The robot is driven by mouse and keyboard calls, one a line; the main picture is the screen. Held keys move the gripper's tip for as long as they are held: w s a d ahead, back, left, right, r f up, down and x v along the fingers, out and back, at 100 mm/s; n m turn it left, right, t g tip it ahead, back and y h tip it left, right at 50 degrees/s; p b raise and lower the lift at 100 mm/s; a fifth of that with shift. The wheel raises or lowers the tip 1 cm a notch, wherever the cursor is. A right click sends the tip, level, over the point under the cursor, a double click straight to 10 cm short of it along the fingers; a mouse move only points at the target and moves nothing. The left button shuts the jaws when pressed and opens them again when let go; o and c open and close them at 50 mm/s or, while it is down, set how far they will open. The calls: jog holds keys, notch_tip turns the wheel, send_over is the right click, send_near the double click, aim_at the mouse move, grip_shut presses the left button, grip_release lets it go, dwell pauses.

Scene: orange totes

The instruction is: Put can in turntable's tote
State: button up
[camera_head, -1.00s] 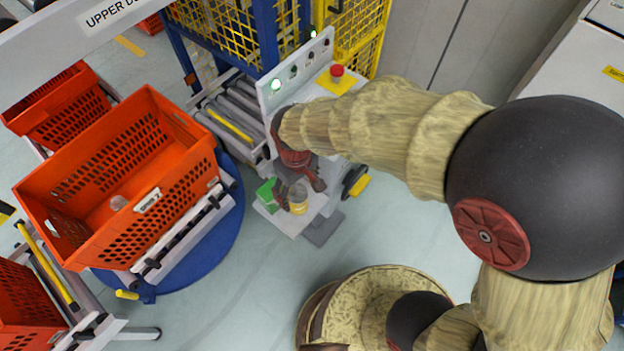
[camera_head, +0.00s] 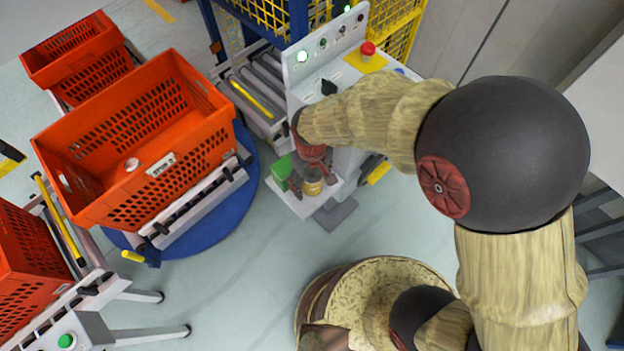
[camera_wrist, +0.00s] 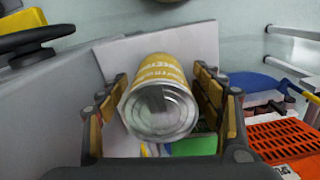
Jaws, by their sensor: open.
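A yellow can (camera_head: 313,186) with a silver end stands on a small white shelf (camera_head: 290,203). In the wrist view the can (camera_wrist: 162,98) is between the two fingers of my gripper (camera_wrist: 163,108), with its metal end toward the camera. My gripper (camera_head: 311,180) is open around the can; a gap shows on its left side, and contact on the right is hard to tell. The turntable's tote (camera_head: 205,150) is the large orange one above the blue turntable (camera_head: 248,190), left of the shelf. A small pale round item (camera_head: 132,164) lies inside it.
The grey control panel (camera_head: 320,58) with a red button (camera_head: 367,48) rises behind the shelf. Other orange totes stand at far left. Open floor lies between shelf and turntable.

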jog(key=shift+c, duration=0.5)
jog(key=c, duration=1.4)
jog(key=shift+c, duration=0.5)
jog(key=shift+r, duration=0.15)
jog(key=shift+c, duration=0.4)
